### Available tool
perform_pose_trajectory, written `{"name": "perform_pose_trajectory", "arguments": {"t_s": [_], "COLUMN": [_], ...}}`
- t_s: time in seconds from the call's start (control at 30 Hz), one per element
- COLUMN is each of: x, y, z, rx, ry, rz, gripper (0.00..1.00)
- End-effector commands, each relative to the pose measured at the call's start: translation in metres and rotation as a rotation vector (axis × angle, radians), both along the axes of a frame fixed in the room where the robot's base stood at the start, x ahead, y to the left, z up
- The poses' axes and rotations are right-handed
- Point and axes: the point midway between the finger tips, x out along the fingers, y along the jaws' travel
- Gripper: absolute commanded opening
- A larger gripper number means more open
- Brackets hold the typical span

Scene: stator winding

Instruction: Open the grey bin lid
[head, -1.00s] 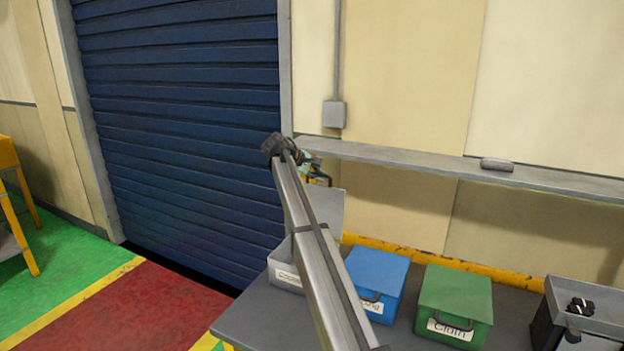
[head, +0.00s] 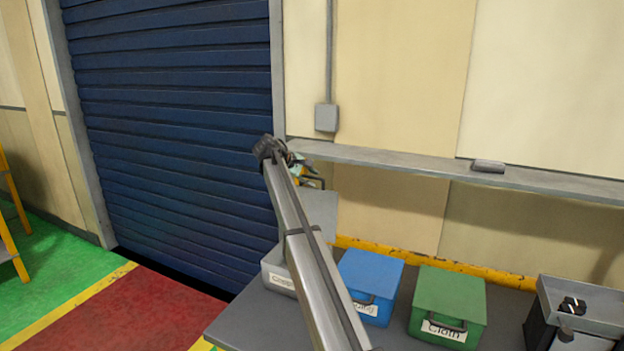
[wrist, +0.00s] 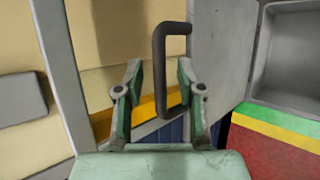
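The grey bin (head: 274,272) stands at the left end of the workbench, partly hidden behind my arm. In the wrist view the lid (wrist: 217,45) is at upper right, beside the bin's open grey interior (wrist: 288,55). The fingers are apart, with a clear gap on the left. In the head view my gripper (head: 308,172) is partly hidden behind my arm.
A blue bin (head: 370,280) and a green bin (head: 449,290), both closed, stand to the right on the workbench (head: 245,318). A grey-topped box (head: 590,300) is at far right. A wall shelf (head: 400,165) runs behind, near my gripper's height in the picture. A blue shutter (head: 180,130) is at left.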

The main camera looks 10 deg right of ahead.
Motion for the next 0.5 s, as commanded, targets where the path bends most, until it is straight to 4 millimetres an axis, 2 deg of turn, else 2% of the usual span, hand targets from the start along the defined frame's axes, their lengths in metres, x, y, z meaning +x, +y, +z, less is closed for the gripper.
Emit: {"name": "perform_pose_trajectory", "arguments": {"t_s": [0.5], "x": [-0.033], "y": [0.062], "z": [0.057], "rx": [0.0], "ry": [-0.002], "rz": [0.002], "gripper": [0.38]}}
